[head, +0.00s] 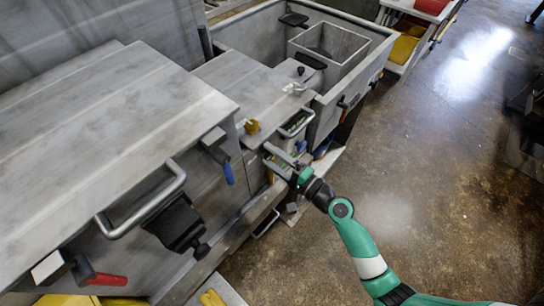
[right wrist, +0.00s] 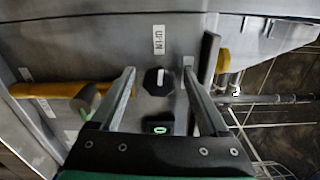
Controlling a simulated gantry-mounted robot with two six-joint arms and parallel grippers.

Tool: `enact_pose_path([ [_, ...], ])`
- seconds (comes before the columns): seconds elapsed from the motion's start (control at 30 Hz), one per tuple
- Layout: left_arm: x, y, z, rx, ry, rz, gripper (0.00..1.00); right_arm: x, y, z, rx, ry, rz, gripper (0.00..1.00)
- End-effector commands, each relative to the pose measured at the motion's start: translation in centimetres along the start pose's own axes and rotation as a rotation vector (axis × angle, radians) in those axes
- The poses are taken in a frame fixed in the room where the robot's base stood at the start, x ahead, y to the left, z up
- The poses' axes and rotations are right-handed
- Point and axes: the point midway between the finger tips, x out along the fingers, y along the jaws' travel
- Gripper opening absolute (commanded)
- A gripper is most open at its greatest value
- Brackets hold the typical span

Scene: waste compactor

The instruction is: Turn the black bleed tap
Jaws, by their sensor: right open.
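A black many-sided knob (right wrist: 157,82) with a white mark on it, which looks like the bleed tap, sits on a grey panel in the right wrist view. My right gripper (right wrist: 158,73) is open, with one finger on each side of the knob in that view. I cannot tell whether the fingers touch it. In the head view my right gripper (head: 277,160) is at the front of the grey machine, and the knob cannot be made out there. My left gripper is not in view.
A yellow handle (right wrist: 55,90) is left of the fingers, and a dark upright bar (right wrist: 209,60) is close on the right. A small green-lit display (right wrist: 158,128) is below the knob. A metal handle (head: 297,123) sticks out near my right gripper.

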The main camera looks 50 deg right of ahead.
Motion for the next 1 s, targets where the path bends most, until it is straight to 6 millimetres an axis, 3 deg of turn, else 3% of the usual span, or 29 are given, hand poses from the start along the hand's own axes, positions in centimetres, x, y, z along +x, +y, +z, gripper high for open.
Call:
enact_pose_path([
  [0.23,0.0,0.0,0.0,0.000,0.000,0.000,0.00,-1.6,0.1,-0.1,0.002,0.004,0.001,0.78],
  [0.5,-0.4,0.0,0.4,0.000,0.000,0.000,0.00,-7.9,0.2,-0.2,0.003,0.007,0.002,0.78],
  [0.7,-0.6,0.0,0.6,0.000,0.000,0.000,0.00,-11.1,0.1,-0.1,0.001,0.004,0.001,0.78],
  [1.0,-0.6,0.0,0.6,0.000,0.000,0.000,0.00,-11.6,0.0,0.0,0.000,-0.001,0.000,0.78],
])
